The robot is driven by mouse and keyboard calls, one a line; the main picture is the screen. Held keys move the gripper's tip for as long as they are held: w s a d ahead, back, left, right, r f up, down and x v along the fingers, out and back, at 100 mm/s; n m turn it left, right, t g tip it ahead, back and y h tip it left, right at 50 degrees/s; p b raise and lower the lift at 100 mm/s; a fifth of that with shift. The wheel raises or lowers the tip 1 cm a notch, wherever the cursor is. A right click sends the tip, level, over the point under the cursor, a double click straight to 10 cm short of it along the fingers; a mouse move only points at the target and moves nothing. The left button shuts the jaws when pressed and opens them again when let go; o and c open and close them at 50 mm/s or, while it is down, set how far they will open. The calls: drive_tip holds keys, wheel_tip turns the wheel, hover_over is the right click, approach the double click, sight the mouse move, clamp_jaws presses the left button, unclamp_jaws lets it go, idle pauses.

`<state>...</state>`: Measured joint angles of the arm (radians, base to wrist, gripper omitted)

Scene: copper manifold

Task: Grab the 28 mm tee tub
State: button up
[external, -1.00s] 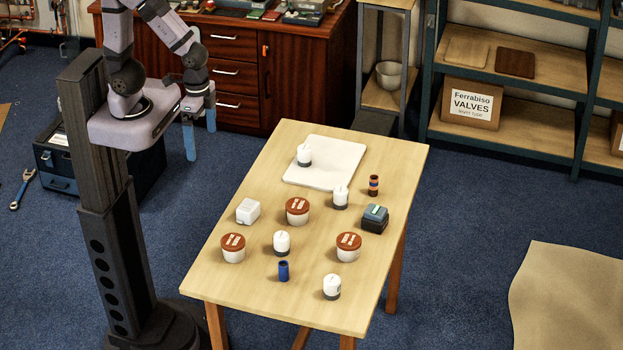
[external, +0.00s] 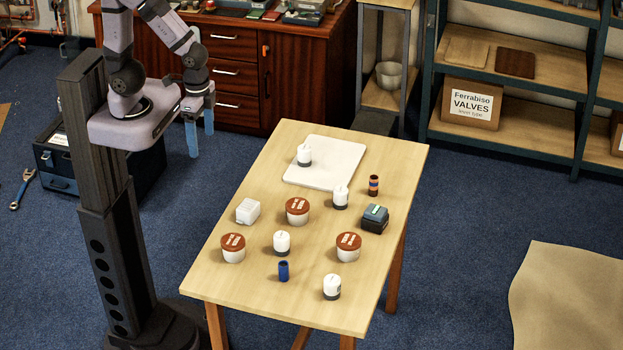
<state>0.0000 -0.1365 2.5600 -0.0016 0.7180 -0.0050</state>
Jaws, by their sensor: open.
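Three white tubs with reddish-brown lids and pale printing stand upright on the wooden table. One tub (external: 297,211) is near the middle, one tub (external: 233,248) is at the left edge, and one tub (external: 348,247) is to the right. The printing is too small to read, so I cannot tell which is the 28 mm tee tub. My gripper (external: 200,142) is open and empty, pointing down with blue fingers. It hangs to the left of the table, clear of all the tubs.
The table (external: 262,290) also bears a white board (external: 340,160), several white-and-dark bottles such as one bottle (external: 282,243), a white box (external: 248,211), a dark box (external: 375,219), a blue cylinder (external: 283,271) and a striped cylinder (external: 374,185).

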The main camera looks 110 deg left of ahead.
sight(356, 252)
wheel_tip(356, 252, up, 5)
drive_tip(key=w+d+f+n+t+h+b, duration=0.25)
drive_tip(key=w+n+b, duration=0.55)
drive_tip(key=w, duration=0.5)
drive_tip(key=w+d+f+n+t+h+b, duration=0.2)
drive_tip(key=w+n+h+b, duration=0.1)
drive_tip(key=w+n+b, duration=0.75)
drive_tip(key=w+a+r+n+t+h+b, duration=0.25)
drive_tip(key=w+n+b, duration=0.2)
drive_tip(key=w, duration=0.45)
drive_tip(key=w+a+r+n+t+h+b, duration=0.1)
drive_tip(key=w+r+n+t+b, duration=0.15)
drive_tip(key=w+n+b, duration=0.4)
drive_tip(key=shift+m+t, duration=0.35)
drive_tip(key=shift+m, duration=0.5)
drive_tip(key=f+p, duration=0.1)
drive_tip(key=f, duration=0.8)
drive_tip(key=w+f+p, duration=0.1)
drive_tip(key=f, duration=0.9)
drive_tip(key=f+p, duration=0.1)
drive_tip(key=f, duration=0.8)
drive_tip(key=shift+w+f, duration=0.2)
drive_tip(key=shift+w, duration=0.15)
drive_tip(key=shift+p+x, duration=0.7)
drive_tip(key=shift+x, duration=2.95)
